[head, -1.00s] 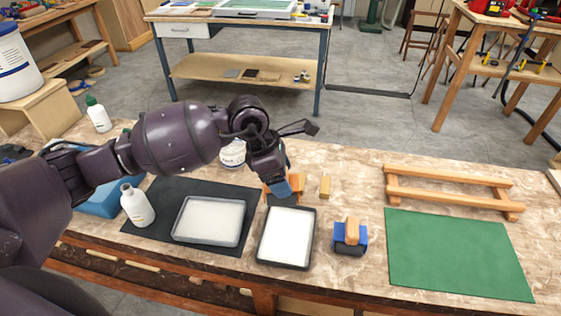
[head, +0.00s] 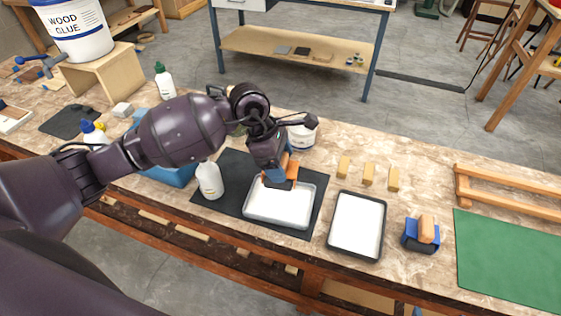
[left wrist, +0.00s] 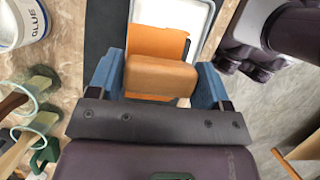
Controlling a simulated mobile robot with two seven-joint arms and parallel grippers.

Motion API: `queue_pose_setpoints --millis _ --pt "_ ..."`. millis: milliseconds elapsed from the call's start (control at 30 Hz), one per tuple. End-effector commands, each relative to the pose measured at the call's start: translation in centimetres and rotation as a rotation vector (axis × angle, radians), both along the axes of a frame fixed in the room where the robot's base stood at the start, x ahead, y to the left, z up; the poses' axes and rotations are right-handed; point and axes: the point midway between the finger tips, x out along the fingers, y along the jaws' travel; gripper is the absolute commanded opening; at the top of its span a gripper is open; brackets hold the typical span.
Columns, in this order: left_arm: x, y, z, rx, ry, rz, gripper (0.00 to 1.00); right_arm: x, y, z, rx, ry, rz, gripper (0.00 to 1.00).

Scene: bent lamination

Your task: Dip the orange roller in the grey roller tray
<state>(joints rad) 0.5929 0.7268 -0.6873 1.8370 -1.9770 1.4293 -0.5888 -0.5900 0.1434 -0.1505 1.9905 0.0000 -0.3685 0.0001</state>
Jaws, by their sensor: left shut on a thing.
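My left gripper (head: 277,174) is shut on the wooden handle of the orange roller (head: 290,168). The roller's dark lower part hangs over the back of the grey roller tray (head: 273,223), which holds white liquid. I cannot tell whether the roller touches the liquid. In the left wrist view the blue fingers of the gripper (left wrist: 159,82) grip the handle from both sides. The orange roller (left wrist: 156,40) shows beyond it, with the tray's white liquid (left wrist: 175,12) behind. My right gripper is not in view.
The grey tray lies on a black mat (head: 228,168). A black tray (head: 353,255) with white liquid stands to its right, then a blue roller (head: 421,233) and a green mat (head: 510,260). A white bottle (head: 209,180) stands close left; a white tub (head: 302,136) is behind.

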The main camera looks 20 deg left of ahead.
Motion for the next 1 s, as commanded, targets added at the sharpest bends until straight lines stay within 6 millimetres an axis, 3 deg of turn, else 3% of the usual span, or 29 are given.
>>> queue_pose_setpoints --millis 367,1000 --pt "0.0 0.0 -1.0 -0.001 -0.011 -0.032 0.53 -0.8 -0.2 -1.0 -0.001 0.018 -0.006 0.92" --pt "0.0 0.0 -6.0 -0.001 -0.011 -0.031 0.53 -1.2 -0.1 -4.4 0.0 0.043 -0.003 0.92"
